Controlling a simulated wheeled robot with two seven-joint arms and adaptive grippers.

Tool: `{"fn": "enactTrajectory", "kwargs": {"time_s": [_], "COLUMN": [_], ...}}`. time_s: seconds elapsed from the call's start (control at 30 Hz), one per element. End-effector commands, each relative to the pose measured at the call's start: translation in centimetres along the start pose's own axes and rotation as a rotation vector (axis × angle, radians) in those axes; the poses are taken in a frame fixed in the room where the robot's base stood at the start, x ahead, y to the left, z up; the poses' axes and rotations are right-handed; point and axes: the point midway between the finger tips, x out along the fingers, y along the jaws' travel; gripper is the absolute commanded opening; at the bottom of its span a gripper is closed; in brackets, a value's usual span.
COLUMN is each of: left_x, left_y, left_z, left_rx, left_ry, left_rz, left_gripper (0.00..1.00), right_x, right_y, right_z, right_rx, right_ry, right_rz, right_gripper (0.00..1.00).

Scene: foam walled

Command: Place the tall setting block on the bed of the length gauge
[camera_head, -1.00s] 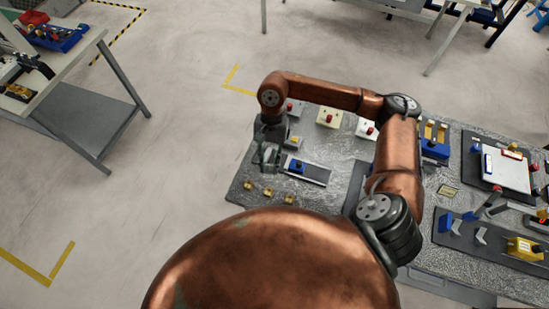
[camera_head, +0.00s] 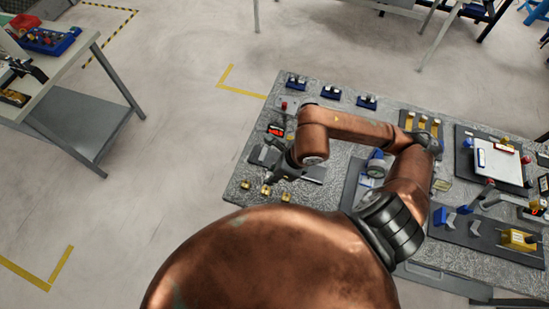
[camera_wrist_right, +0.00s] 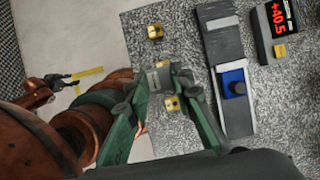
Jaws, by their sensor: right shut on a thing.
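My right gripper (camera_head: 278,172) hangs over the left end of the bench in the head view. In the right wrist view its green fingers (camera_wrist_right: 164,80) are shut on a small grey block, the setting block (camera_wrist_right: 158,78), held above the bench. The length gauge (camera_wrist_right: 222,42) is a dark grey bed with a blue carriage (camera_wrist_right: 235,80), to the right of the fingers and apart from the block. In the head view my arm hides much of the gauge (camera_head: 315,174).
Blue stands (camera_head: 331,93) line the back edge. A dial device (camera_head: 375,165) stands to the right.

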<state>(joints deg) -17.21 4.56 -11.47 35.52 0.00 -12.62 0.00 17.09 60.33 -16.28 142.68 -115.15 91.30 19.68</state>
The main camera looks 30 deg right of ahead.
Motion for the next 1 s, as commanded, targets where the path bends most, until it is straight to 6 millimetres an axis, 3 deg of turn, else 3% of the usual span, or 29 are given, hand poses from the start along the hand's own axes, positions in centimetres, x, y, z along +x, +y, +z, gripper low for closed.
{"fn": "enactTrajectory", "kwargs": {"time_s": [0.43, 0.6, 1.0], "left_x": [-1.3, -1.5, -1.9], "left_y": [-0.1, -0.1, -0.1], "left_z": [-0.3, -0.3, -0.4], "left_rx": [0.0, 0.0, 0.0], "left_ry": [0.003, 0.003, 0.004], "left_rz": [-0.001, -0.001, -0.001], "left_gripper": [0.4, 0.4, 0.4], "right_x": [4.5, 7.8, 10.8], "right_y": [-9.1, -11.4, -13.3], "right_z": [0.3, -0.3, -1.1], "right_rx": [0.018, 0.016, 0.012], "right_ry": [0.003, 0.002, 0.004], "right_rz": [-0.003, -0.002, 0.0], "right_gripper": [0.0, 0.0, 0.0]}}
